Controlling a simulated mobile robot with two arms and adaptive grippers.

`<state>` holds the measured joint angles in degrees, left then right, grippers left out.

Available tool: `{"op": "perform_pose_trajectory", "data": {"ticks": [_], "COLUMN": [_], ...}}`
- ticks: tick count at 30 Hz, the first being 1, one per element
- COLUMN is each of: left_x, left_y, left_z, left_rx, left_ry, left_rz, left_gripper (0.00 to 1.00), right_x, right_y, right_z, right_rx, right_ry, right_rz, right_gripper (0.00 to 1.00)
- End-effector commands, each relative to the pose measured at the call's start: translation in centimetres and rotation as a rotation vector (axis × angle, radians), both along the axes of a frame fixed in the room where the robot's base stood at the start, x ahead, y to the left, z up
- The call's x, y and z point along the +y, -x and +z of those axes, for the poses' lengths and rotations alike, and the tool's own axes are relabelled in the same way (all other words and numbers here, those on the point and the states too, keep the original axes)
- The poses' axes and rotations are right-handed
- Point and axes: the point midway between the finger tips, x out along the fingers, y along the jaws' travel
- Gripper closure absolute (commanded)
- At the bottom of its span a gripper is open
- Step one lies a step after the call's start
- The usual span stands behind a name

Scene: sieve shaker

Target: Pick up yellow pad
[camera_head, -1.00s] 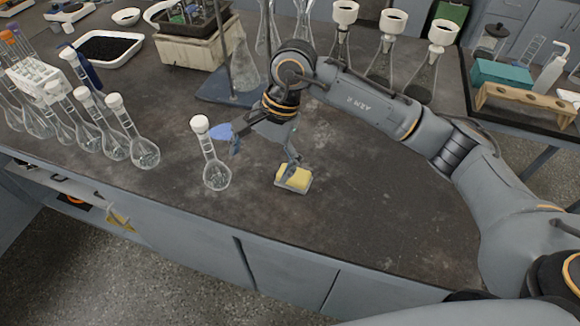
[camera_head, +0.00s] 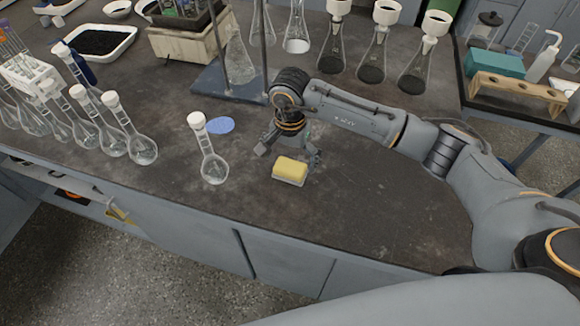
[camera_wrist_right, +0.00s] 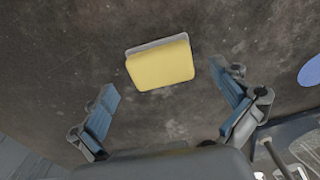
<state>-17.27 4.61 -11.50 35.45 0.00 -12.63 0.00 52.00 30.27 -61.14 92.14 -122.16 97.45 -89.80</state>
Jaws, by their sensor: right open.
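The yellow pad (camera_head: 291,169) lies flat on the dark bench top, with a pale grey layer under the yellow. My right gripper (camera_head: 287,155) is right behind it in the head view, pointing down, with its fingers spread to either side. In the right wrist view, the pad (camera_wrist_right: 160,63) lies beyond the two blue-grey fingertips of the right gripper (camera_wrist_right: 165,92). The gripper is open and nothing is between its fingers. My left gripper is not in view.
A stoppered flask (camera_head: 214,168) stands close left of the pad. A blue disc (camera_head: 221,125) lies behind that flask. A stand with a blue-grey base (camera_head: 225,88) is farther back. The bench right of the pad is clear.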

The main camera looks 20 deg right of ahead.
Motion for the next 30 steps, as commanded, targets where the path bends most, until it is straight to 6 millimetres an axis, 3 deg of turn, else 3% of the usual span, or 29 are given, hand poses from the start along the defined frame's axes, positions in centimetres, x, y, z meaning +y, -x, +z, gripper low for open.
{"op": "perform_pose_trajectory", "data": {"ticks": [2,6,14,17,23,30], "left_x": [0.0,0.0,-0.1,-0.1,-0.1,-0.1], "left_y": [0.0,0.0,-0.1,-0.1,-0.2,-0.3], "left_z": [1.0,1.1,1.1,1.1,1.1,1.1], "left_rx": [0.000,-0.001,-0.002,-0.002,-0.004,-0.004], "left_ry": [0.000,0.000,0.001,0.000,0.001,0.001], "left_rz": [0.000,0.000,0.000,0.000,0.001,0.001], "left_gripper": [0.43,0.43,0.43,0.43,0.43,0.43], "right_x": [0.0,0.0,0.0,0.0,0.0,0.0], "right_y": [0.0,-0.1,-0.2,-0.1,-0.1,-0.1], "right_z": [-1.1,-2.8,-3.3,-3.3,-3.3,-3.3], "right_rx": [0.006,0.002,-0.001,-0.001,0.000,0.002], "right_ry": [-0.001,0.000,-0.002,-0.002,-0.001,-0.001], "right_rz": [-0.001,0.000,0.000,0.000,0.000,0.000], "right_gripper": [0.00,0.00,0.00,0.14,0.55,0.56]}}
